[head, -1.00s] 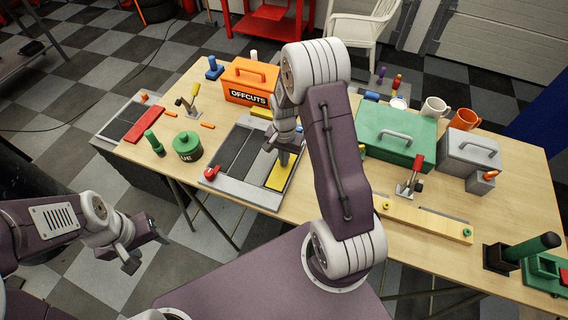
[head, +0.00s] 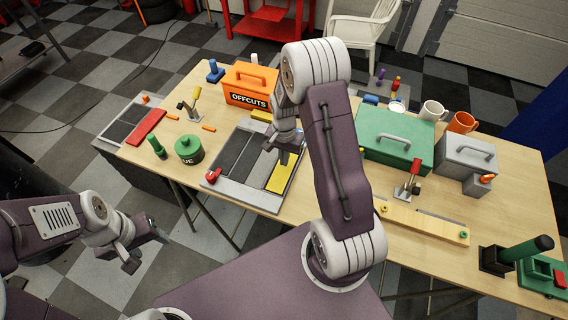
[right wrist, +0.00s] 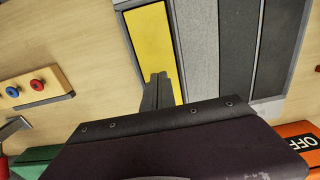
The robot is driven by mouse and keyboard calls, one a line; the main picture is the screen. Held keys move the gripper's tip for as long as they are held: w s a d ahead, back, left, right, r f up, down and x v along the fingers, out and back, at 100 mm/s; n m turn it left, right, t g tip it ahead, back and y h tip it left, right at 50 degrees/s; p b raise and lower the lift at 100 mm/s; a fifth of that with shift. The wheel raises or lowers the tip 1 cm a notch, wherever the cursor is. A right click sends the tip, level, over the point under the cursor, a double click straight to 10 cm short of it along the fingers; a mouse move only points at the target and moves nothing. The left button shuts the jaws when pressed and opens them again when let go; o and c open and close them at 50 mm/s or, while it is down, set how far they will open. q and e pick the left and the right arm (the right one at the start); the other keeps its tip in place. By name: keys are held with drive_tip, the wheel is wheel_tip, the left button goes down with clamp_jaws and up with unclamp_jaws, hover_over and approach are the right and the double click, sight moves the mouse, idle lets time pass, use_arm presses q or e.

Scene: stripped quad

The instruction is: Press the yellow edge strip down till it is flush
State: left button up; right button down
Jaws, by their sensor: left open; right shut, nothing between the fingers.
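The yellow edge strip (head: 281,176) lies at the right side of a grey frame (head: 247,195) with dark panels on the table. It also shows in the right wrist view (right wrist: 152,45), running away from my fingertips. My right gripper (head: 284,157) is shut and empty, its fingertips at the strip's far part. In the right wrist view the right gripper (right wrist: 157,78) overlaps the strip; I cannot tell whether it touches. Whether the strip is flush is not clear. My left gripper (head: 147,246) is open and empty, off the table at the lower left.
An orange OFFCUTS box (head: 250,84) stands behind the frame and a green box (head: 394,140) to the right. A green tin (head: 189,149) stands left of the frame.

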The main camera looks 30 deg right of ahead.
wheel_tip(320, 180, up, 6)
drive_tip(key=p, duration=0.4)
drive_tip(key=shift+f, duration=0.2)
